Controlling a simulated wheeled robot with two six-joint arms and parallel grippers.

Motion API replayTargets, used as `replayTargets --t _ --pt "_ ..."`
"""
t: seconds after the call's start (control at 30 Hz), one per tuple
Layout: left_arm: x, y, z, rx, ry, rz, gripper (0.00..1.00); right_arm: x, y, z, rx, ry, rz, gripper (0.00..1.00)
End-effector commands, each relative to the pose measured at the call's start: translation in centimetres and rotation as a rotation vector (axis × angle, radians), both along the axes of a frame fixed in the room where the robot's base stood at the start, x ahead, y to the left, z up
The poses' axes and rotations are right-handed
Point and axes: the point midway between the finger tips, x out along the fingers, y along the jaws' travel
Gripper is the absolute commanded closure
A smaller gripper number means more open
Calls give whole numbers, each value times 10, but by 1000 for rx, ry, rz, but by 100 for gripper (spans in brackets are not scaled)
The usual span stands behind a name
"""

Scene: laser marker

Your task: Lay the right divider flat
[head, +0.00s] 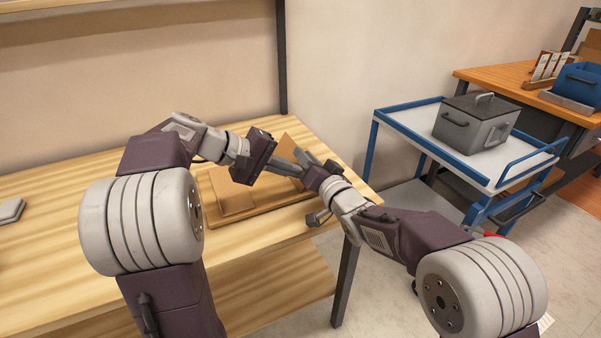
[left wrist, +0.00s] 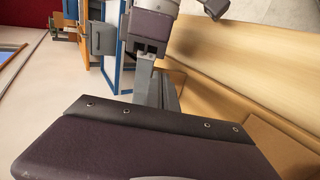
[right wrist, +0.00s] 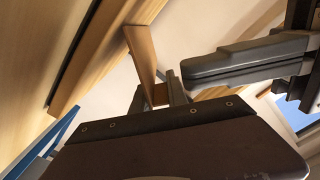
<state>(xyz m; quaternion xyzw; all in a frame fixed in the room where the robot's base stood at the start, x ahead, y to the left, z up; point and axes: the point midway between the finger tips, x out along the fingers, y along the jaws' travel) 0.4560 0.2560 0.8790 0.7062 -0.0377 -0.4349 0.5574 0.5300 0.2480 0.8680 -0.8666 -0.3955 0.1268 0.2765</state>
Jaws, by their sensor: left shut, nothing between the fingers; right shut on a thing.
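The right divider, a thin tan panel, stands tilted behind the grippers at the right end of the shallow wooden box (head: 262,217) in the head view. My right gripper (head: 304,158) is shut on the divider (right wrist: 142,52), which rises from between its fingers in the right wrist view. My left gripper (head: 298,171) is shut and empty, its fingers beside the right gripper's. The left gripper's closed fingers also show in the right wrist view (right wrist: 190,70), close to the divider. The grippers hide the divider's lower part in the head view.
A flat tan panel (head: 236,197) lies at the box's left part. The wooden table (head: 60,270) is mostly clear to the left, with a small grey object (head: 11,210). A blue-framed cart (head: 405,125) carrying a grey lidded box (head: 475,125) stands to the right.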

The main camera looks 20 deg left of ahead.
Motion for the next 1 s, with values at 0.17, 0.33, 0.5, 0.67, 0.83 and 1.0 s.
replayTargets --t 0.17,0.33,0.5,0.67,0.83,1.0 --pt "15 -14 -14 -1 1 -1 100 0 0 1 1 -1 -1 100" --pt "21 -17 -19 0 0 2 100 0 -1 1 1 -1 -2 100" --pt "21 -18 -19 0 0 2 100 1 -1 1 1 0 -2 100" --pt "22 -19 -20 -1 1 1 100 1 -1 1 1 0 -2 100" --pt "29 -24 -25 -2 2 2 100 -1 1 2 2 -3 3 100" --pt "29 -25 -26 -3 3 3 100 -3 3 3 3 -7 10 75"
